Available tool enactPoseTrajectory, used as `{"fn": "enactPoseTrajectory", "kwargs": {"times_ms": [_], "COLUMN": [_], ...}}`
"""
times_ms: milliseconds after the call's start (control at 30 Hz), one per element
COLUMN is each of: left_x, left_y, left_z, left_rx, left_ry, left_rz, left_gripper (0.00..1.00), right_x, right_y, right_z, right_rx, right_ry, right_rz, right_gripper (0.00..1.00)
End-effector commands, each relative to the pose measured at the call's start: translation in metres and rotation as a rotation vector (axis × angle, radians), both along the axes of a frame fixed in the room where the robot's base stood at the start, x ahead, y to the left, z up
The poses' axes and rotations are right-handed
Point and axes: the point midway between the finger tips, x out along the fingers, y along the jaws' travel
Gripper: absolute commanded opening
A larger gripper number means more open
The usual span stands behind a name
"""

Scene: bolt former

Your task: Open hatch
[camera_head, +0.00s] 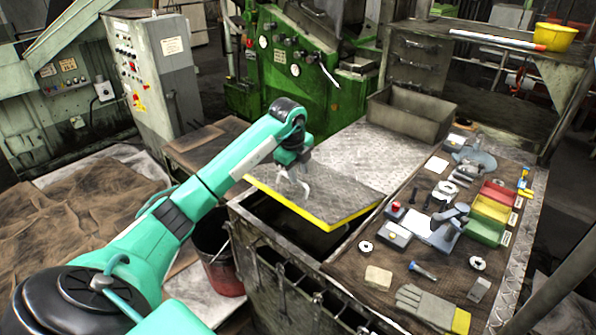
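The hatch (342,190) is a grey metal plate with a yellow front edge, set in the top of a worn metal cabinet (262,232). Its front edge stands raised above the rim, and a dark opening (285,222) shows beneath it. My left arm reaches in from the left, and my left gripper (297,184) is at the left part of the hatch's upper face, near the yellow edge. The fingers look small and pale; whether they are closed on a handle is too small to tell. My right gripper is not in view.
Right of the opening, a brown work surface holds a glove (424,305), coloured bins (490,212) and several small tools. An empty metal tray (408,112) stands behind the hatch. A dark red bucket (222,268) stands left of the cabinet. A green machine (290,65) is behind.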

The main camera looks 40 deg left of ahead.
Motion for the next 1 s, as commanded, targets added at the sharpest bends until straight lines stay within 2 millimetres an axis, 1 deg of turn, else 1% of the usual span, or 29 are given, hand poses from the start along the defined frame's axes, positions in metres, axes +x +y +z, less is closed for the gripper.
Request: {"fn": "enactPoseTrajectory", "kwargs": {"times_ms": [33, 100, 1000], "left_x": [0.001, 0.002, 0.013], "left_y": [0.000, 0.000, -0.001], "left_z": [0.007, 0.013, 0.074], "left_rx": [0.000, 0.001, 0.001], "left_ry": [-0.005, -0.004, -0.002], "left_rz": [0.000, 0.000, 0.000], "left_gripper": [0.33, 0.33, 0.33], "right_x": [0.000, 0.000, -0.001], "right_y": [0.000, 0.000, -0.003], "right_z": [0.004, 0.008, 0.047], "right_rx": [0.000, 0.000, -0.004], "right_ry": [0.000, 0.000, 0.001], "right_rz": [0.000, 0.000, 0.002], "right_gripper": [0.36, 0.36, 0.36]}}
